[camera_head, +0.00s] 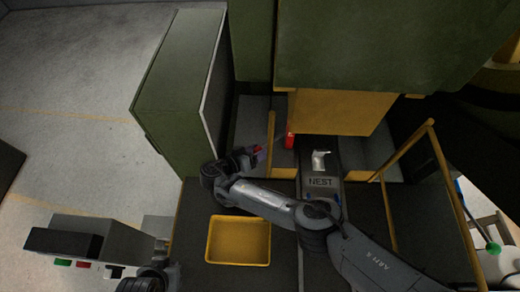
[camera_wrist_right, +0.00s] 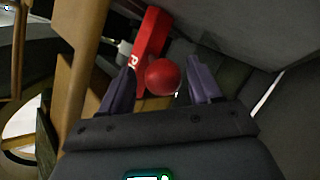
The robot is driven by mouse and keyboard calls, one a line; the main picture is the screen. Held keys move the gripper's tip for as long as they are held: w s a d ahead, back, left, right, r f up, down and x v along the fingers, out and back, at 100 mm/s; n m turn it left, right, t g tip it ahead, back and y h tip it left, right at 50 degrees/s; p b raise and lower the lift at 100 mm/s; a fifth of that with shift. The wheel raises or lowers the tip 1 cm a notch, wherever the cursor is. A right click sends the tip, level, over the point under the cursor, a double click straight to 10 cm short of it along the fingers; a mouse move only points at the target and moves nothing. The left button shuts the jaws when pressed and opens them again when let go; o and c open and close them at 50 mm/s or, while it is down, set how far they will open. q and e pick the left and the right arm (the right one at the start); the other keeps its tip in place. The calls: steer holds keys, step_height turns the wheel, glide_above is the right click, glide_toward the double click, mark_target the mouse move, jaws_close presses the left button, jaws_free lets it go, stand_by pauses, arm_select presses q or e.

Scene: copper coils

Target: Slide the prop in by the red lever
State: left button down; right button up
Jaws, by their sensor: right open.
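The prop is a red block (camera_wrist_right: 152,38) with partly legible white lettering, seen beyond the fingers in the right wrist view. In the head view a red upright piece (camera_head: 289,136) stands beside the yellow post. The lever's round red knob (camera_wrist_right: 163,77) sits in front of the block, between the fingertips. My right gripper (camera_wrist_right: 164,84) is open, with one purple finger on each side of the knob; I cannot tell whether either touches it. In the head view this gripper (camera_head: 251,157) is left of the yellow post.
A yellow post (camera_head: 270,145) stands close to my right gripper. A grey block marked NEST (camera_head: 320,182) lies to its right, below a yellow press block (camera_head: 335,112). A yellow tray (camera_head: 210,240) lies in front. A control box (camera_head: 65,243) is at lower left.

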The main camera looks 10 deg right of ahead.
steer(key=v, duration=1)
steer(key=shift+b, duration=0.35)
